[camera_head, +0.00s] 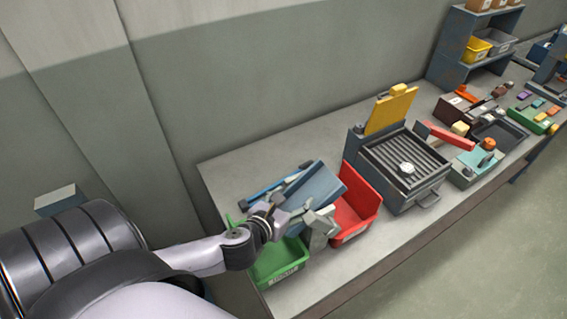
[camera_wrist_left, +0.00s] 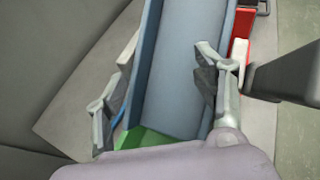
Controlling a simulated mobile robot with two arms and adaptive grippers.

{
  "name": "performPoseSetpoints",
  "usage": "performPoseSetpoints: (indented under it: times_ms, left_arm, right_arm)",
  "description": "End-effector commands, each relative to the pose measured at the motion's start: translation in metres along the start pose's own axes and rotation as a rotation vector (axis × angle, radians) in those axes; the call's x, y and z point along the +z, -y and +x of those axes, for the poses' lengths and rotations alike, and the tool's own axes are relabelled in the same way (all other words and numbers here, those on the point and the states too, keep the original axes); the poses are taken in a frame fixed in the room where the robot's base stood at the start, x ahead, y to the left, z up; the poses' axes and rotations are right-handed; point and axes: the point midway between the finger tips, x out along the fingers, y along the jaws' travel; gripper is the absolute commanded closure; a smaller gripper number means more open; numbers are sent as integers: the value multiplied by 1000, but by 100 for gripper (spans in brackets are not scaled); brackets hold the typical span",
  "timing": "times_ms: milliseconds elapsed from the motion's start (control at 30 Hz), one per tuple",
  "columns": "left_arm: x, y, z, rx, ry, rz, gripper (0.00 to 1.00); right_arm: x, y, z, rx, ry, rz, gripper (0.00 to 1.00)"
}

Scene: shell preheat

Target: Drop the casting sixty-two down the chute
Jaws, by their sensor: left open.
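My left gripper (camera_head: 306,215) is open and empty over the blue chute (camera_head: 322,184). The chute is a sloped channel above a green bin (camera_head: 280,268). In the left wrist view my fingers (camera_wrist_left: 158,95) are spread wide, with the bare chute channel (camera_wrist_left: 178,65) seen between them; I cannot tell if they touch it. No casting shows in the channel's visible part. A small pale round piece (camera_head: 406,168) lies on the dark ribbed grate (camera_head: 388,160) of a grey box unit. No number on it is readable, so I cannot tell if it is casting sixty-two.
A red bin (camera_head: 366,200) stands right of the chute. The box unit's yellow lid (camera_head: 391,110) is raised. Tools, a dark tray (camera_head: 497,132) and a shelf (camera_head: 450,55) crowd the bench's right end. The bench's front strip (camera_head: 385,250) is clear.

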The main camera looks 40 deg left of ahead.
Motion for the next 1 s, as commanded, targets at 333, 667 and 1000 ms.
performPoseSetpoints:
  times_ms: [333,667,1000]
  left_arm:
    - [-2,0,-54,-2,-6,-1,34]
    - [-1,-1,-103,0,-3,0,34]
    - [0,-2,-117,0,1,-1,34]
  right_arm:
    - [2,1,0,-1,3,1,69]
    - [2,2,0,-2,3,1,69]
    - [2,2,0,-2,4,1,69]
